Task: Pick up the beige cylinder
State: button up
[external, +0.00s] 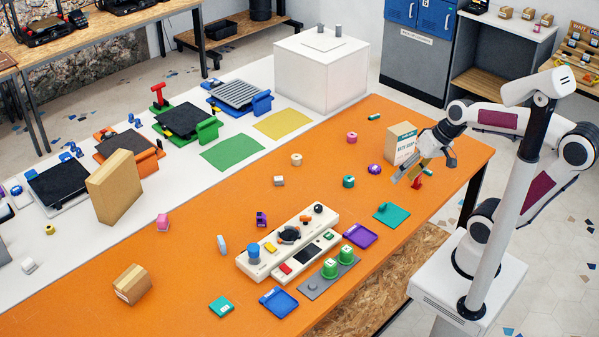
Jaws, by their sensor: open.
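A small beige cylinder (296,160) stands on the orange table, left of the middle of its far half. My gripper (425,170) is over the right end of the table, well to the right of the cylinder and apart from it. Its fingers are spread, and it points down. A red piece (417,184) is just below the fingers; I cannot tell whether they touch it. A yellowish part shows between the fingers, and I cannot tell what it is.
A cardboard box (401,142) stands just behind my gripper. A pink piece (352,137), a teal piece (348,182) and a purple piece (374,169) lie between gripper and cylinder. A white control panel (288,240) and a large white box (318,75) are nearby.

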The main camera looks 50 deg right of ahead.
jog(key=w+a+r+m+y, duration=0.1)
jog(key=w+a+m+y, duration=0.25)
jog(key=w, duration=0.45)
jog(key=w+a+m+y, duration=0.2)
jog(key=w+a+m, duration=0.2)
jog(key=w, duration=0.4)
jog(key=w+d+f+m+t, duration=0.1)
jog(key=w+f+m+t, duration=0.15)
jog(key=w, duration=0.55)
jog(key=w+d+f+m+t, duration=0.1)
jog(key=w+m, duration=0.3)
jog(key=w, duration=0.3)
jog(key=w+d+f+m+t+h, duration=0.1)
jog(key=w+d+f+m+t, duration=0.1)
jog(key=w+d+f+m, duration=0.3)
jog(key=w+d+f+m+t, duration=0.2)
jog(key=w+d+f+m, duration=0.15)
jog(key=w, duration=0.45)
jog(key=m+t+h, duration=0.1)
jog(key=m+h, duration=0.4)
jog(key=m, duration=0.4)
send_near(297, 157)
jog(key=x, duration=0.2)
jog(key=shift+w+f+n+y, duration=0.15)
jog(key=shift+w+n+y, duration=0.1)
jog(key=shift+x, duration=1.25)
jog(key=shift+w, duration=0.1)
